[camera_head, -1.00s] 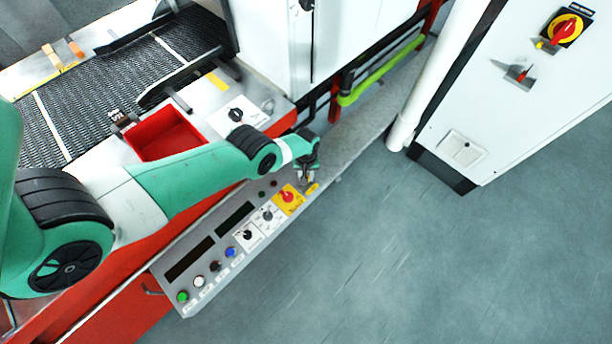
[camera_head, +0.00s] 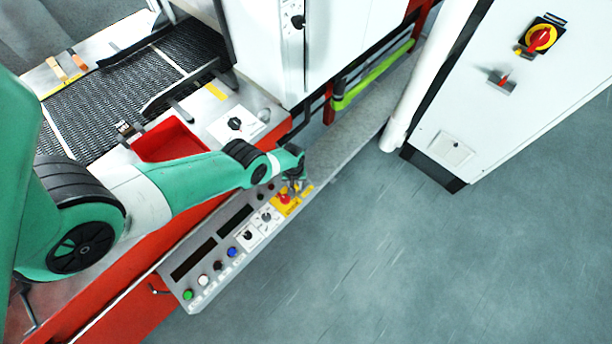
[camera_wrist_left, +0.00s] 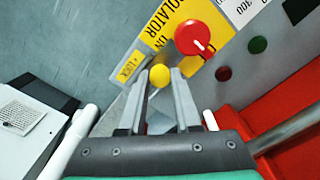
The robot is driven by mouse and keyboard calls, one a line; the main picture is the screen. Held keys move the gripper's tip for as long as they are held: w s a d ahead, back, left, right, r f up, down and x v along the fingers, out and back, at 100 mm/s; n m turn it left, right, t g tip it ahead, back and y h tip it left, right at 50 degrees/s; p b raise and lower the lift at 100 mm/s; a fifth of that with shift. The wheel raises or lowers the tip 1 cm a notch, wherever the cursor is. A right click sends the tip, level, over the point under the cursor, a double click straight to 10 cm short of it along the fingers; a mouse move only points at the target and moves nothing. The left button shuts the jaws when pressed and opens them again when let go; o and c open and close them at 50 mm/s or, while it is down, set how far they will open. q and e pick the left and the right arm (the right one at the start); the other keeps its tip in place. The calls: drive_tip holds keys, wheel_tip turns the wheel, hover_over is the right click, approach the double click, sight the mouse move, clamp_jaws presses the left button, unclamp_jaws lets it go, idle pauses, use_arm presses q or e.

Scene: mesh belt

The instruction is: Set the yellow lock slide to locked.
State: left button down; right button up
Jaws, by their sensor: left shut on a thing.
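The yellow lock slide shows in the left wrist view as a round yellow knob (camera_wrist_left: 159,76) between my left fingertips. My left gripper (camera_wrist_left: 160,78) is shut on it; it also shows in the head view (camera_head: 295,188), over the far end of the control panel. A yellow LOCK label (camera_wrist_left: 128,67) lies just left of the knob in the wrist view. The red isolator knob (camera_wrist_left: 195,38) is up and right of it, on a yellow plate (camera_wrist_left: 160,25). The slide's track is mostly hidden by the fingers. My right gripper is not in view.
The grey control panel (camera_head: 205,283) carries several buttons and selector knobs beside the isolator. A red tray (camera_head: 168,141) and a mesh belt (camera_head: 115,98) are behind my arm. A white cabinet (camera_head: 480,105) with another red switch (camera_head: 540,39) stands right. Open floor lies in front.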

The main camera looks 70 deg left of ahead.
use_arm(q)
drive_tip(key=shift+s+d, duration=0.1)
drive_tip(key=c, duration=0.6)
unclamp_jaws()
drive_tip(key=shift+s, duration=0.2)
drive_tip(key=shift+w, duration=0.1)
wheel_tip(320, 180, up, 12)
drive_tip(key=p, duration=1.1)
drive_tip(key=shift+f, duration=0.2)
